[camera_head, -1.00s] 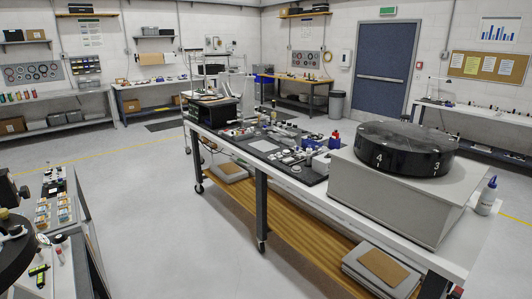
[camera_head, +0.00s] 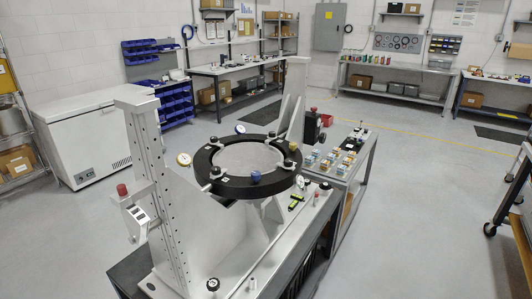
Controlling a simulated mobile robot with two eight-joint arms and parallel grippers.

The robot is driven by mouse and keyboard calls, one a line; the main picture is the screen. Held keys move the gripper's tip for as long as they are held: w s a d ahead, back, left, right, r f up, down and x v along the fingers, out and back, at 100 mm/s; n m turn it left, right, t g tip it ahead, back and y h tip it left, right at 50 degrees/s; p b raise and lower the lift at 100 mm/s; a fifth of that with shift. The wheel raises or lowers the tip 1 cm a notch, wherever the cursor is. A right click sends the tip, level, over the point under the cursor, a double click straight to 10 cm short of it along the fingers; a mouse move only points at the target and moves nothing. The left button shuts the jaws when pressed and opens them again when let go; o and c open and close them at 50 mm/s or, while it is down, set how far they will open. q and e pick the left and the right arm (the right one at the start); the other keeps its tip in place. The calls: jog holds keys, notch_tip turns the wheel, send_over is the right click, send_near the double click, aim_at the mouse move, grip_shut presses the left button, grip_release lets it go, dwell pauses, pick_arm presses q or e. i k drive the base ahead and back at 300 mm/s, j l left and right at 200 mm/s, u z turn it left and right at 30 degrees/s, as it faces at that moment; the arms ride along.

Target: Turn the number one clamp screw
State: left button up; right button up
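The mirror fixture is a black ring (camera_head: 231,189) around a pale grey round mirror (camera_head: 245,158), held above a metal base. Small white marks on the ring are too small to read, so I cannot tell which screw is number one. Neither of my grippers is in view.
A tall perforated metal post (camera_head: 164,190) stands left of the ring and another (camera_head: 297,90) behind it. Dial gauges (camera_head: 184,159) surround the ring. A side table with several small blocks (camera_head: 330,157) adjoins. The floor (camera_head: 430,210) at right is clear.

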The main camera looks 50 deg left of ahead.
aim_at(288, 164)
jog(key=i+l+u, duration=0.1)
jog(key=u, duration=0.35)
jog(key=i+l+u, duration=0.2)
jog(key=u, duration=0.3)
jog(key=i+l+u, duration=0.2)
jog(key=u, duration=0.25)
jog(key=i+l+u, duration=0.15)
jog(key=u, duration=0.25)
jog(key=i+l+u, duration=0.1)
jog(key=l+u, duration=0.5)
jog(key=u, duration=0.2)
